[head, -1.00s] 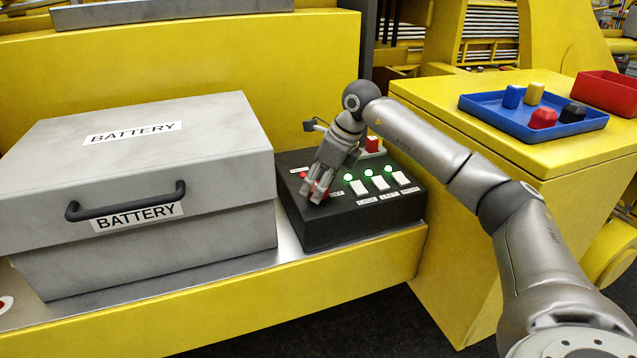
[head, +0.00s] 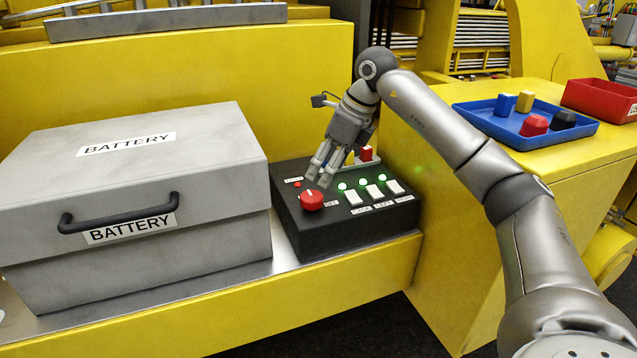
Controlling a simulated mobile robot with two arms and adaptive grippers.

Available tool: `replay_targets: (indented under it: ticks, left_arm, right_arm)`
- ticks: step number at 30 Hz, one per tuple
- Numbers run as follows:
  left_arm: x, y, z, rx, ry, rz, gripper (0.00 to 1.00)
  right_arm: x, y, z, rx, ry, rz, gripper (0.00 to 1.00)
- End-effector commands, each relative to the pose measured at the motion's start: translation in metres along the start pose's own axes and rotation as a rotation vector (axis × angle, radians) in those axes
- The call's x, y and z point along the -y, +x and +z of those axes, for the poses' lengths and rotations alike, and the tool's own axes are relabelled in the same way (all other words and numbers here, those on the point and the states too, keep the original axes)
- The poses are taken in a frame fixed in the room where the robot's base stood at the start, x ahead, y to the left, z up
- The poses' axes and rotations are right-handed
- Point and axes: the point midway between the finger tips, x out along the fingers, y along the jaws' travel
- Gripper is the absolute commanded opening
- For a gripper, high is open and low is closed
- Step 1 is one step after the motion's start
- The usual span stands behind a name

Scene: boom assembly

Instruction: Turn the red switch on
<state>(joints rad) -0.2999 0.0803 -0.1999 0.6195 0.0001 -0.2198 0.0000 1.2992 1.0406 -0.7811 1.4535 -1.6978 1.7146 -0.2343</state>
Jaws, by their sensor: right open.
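The red switch (head: 312,200) is a round knob on the front left of a black control box (head: 345,230). A light mark shows on the knob's top. My right gripper (head: 318,180) is open and hangs just above and behind the knob, apart from it as far as I can see. The knob is in plain view. My left gripper is not in view.
Three white switches (head: 375,193) with lit green lamps sit right of the knob. A small red lamp (head: 297,184) is behind it. A grey battery case (head: 130,205) stands close on the left. A blue tray (head: 525,125) and red bin (head: 603,98) are at right.

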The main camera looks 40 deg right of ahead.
Motion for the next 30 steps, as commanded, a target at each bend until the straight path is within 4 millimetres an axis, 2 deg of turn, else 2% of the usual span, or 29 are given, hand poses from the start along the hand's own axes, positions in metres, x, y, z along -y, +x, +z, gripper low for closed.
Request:
replay_targets:
  ticks: [3,9,30]
  left_arm:
    - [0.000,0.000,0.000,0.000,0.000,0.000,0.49]
    - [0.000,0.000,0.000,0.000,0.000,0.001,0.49]
    - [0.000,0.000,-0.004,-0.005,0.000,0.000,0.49]
  right_arm:
    - [0.000,-0.020,0.001,0.003,0.000,-0.001,0.68]
    - [0.000,-0.035,0.000,0.001,0.000,0.001,0.68]
    - [0.000,-0.036,0.000,0.000,0.001,0.001,0.68]
